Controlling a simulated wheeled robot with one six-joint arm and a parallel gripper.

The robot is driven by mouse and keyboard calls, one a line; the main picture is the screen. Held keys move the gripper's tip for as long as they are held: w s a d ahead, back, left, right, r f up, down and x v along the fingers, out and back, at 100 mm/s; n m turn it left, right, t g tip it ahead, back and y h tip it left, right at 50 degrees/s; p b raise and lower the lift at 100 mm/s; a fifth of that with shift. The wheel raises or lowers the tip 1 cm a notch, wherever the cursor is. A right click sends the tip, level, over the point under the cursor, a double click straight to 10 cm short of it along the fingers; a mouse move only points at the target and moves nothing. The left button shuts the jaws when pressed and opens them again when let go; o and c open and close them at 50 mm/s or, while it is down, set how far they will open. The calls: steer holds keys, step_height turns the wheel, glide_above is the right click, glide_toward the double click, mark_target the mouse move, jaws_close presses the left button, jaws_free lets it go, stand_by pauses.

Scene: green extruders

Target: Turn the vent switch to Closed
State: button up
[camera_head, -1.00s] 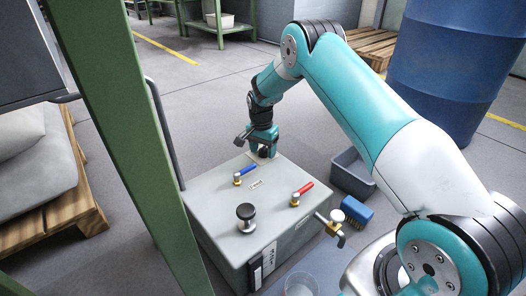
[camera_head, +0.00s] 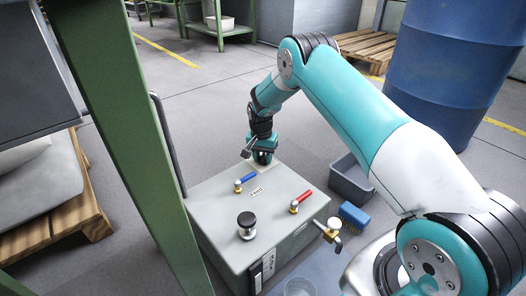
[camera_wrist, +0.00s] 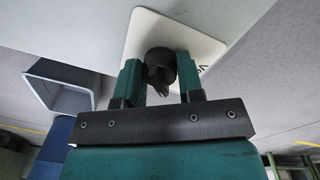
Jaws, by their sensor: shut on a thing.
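The vent switch is a small dark round knob (camera_wrist: 160,62) on a pale square plate (camera_wrist: 143,38) in the wrist view. Part of a printed word shows at the plate's right edge, but the switch position cannot be read. My gripper (camera_wrist: 160,80) has one teal finger on each side of the knob and is shut on it. In the head view my gripper (camera_head: 262,157) points down at the far edge of the grey box (camera_head: 215,205).
The box top also carries a blue-handled valve (camera_head: 244,181), a red-handled valve (camera_head: 301,198) and a black knob (camera_head: 246,222). A brass tap (camera_head: 331,231) sticks out of its right side. A grey bin (camera_head: 350,178) and blue brush (camera_head: 354,215) lie right. A green post (camera_head: 135,130) stands left.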

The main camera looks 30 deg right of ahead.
mark_target(261, 158)
steer(key=n+p, duration=0.3)
steer(key=n, duration=0.1)
steer(key=shift+s+r+n+p, duration=0.1)
steer(key=shift+r+n+p, duration=0.05)
steer(key=shift+n+p, duration=1.35)
steer(key=shift+n, duration=1.1)
steer(key=shift+f, duration=0.2)
steer(key=o, duration=0.9)
steer(key=r+p, duration=0.2)
steer(key=r, duration=0.3)
steer(key=r+p, duration=0.3)
steer(key=r, duration=0.3)
steer(key=r+p, duration=0.2)
steer(key=r, duration=0.4)
steer(key=shift+a+r, duration=0.25)
steer(key=shift+a, duration=0.15)
